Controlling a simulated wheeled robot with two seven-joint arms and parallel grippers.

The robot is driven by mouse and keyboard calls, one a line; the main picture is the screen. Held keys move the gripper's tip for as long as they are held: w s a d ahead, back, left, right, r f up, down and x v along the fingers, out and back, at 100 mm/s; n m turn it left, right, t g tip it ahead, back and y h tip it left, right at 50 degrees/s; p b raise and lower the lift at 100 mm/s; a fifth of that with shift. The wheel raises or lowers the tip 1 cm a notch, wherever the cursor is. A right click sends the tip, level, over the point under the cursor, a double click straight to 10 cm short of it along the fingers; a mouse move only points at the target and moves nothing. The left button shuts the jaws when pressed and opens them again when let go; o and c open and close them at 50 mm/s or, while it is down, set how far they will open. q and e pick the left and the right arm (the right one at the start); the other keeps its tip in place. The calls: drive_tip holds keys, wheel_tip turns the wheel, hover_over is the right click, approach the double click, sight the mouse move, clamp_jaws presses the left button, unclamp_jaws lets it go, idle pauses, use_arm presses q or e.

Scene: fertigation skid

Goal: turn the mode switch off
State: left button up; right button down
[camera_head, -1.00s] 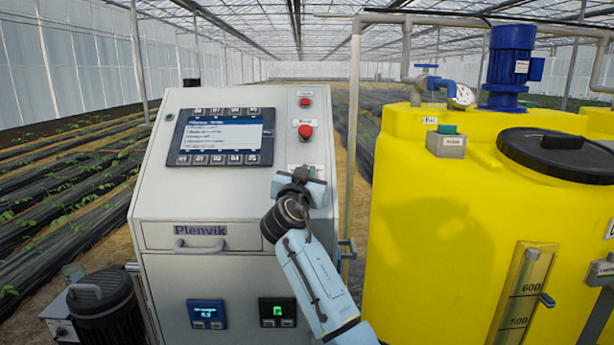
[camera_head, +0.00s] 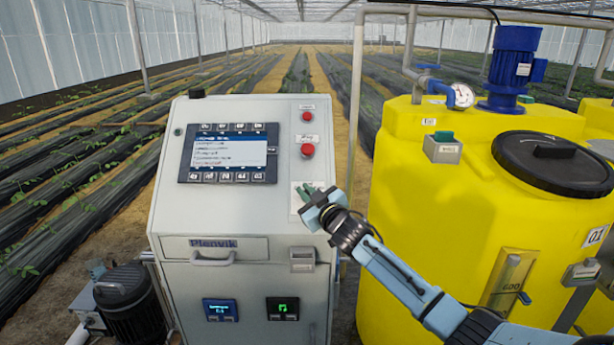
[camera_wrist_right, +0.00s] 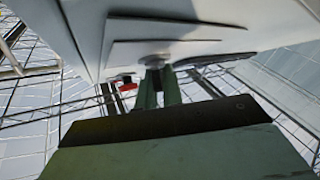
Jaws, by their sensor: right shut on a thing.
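The mode switch's pale plate (camera_head: 296,201) is on the sloped face of the grey control cabinet, below the red buttons. My right gripper (camera_head: 306,196) reaches it from the lower right, and its fingers meet at the plate. In the right wrist view, the green fingers (camera_wrist_right: 158,88) are closed around a small grey knob (camera_wrist_right: 153,60) standing out from the plate. The gripper hides most of the knob, so I cannot tell which way it points. My left gripper is out of view.
Two red buttons (camera_head: 308,150) sit above the switch, and a display (camera_head: 228,153) is to their left. A yellow tank (camera_head: 425,230) with a black lid (camera_head: 553,163) stands close on the right. A black motor (camera_head: 130,300) is at the lower left.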

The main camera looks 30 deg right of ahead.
drive_tip(key=shift+n+g+y+p, duration=0.3)
drive_tip(key=shift+n+y+p, duration=0.8)
drive_tip(key=shift+n+p, duration=0.1)
drive_tip(key=c, duration=1.5)
unclamp_jaws()
drive_tip(key=shift+c, duration=0.2)
drive_tip(key=shift+s, duration=0.1)
drive_tip(key=s+d+b, duration=0.1)
drive_tip(key=s+b, duration=0.1)
drive_tip(key=s, duration=1.1)
drive_tip(key=shift+d, duration=0.15)
